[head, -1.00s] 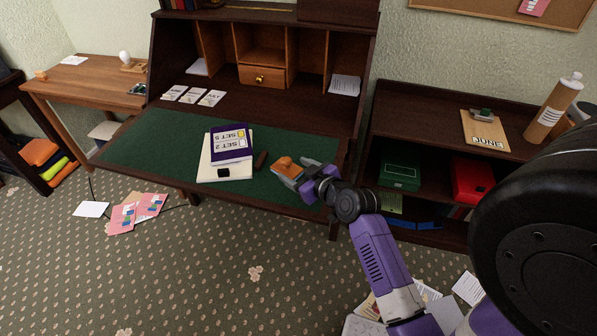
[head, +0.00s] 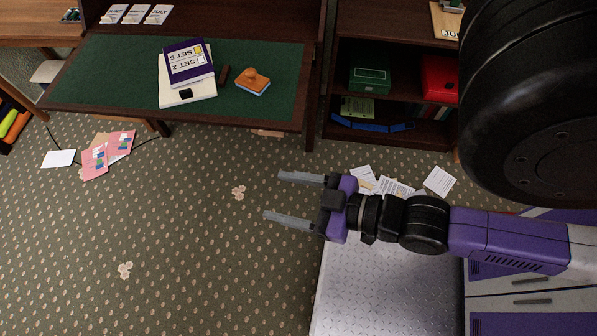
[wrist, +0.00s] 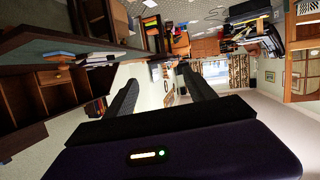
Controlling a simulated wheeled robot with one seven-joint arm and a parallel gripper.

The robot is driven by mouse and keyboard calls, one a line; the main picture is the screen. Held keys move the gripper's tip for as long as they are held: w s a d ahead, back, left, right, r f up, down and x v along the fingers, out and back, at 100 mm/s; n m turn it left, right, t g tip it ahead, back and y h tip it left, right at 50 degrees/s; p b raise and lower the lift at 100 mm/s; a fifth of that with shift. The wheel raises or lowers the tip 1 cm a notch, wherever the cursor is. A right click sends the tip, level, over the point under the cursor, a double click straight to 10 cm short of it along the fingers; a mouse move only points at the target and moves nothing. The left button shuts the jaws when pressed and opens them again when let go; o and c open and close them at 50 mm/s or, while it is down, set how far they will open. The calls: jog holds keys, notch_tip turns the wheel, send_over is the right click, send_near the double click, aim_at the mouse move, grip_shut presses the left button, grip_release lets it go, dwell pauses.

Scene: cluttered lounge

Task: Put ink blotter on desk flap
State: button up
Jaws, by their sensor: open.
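The ink blotter (head: 253,80), with an orange-brown wooden top and knob over a pale blue-edged base, rests upright on the green surface of the desk flap (head: 120,75), toward its right side. My gripper (head: 280,198) is open and empty, over the carpet in front of the flap and well apart from the blotter. In the wrist view its two dark fingers (wrist: 160,92) stand apart with nothing between them.
A dark shelf (head: 393,90) stands right of the desk. Papers (head: 400,187) lie on the floor near my arm.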

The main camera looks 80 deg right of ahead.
jog(key=s+a+r+y, duration=0.1)
jog(key=s+a+r, duration=0.2)
jog(key=shift+a+r+n+y, duration=0.35)
jog(key=shift+r+n+y, duration=0.05)
jog(key=shift+s, duration=0.1)
dwell(0.9)
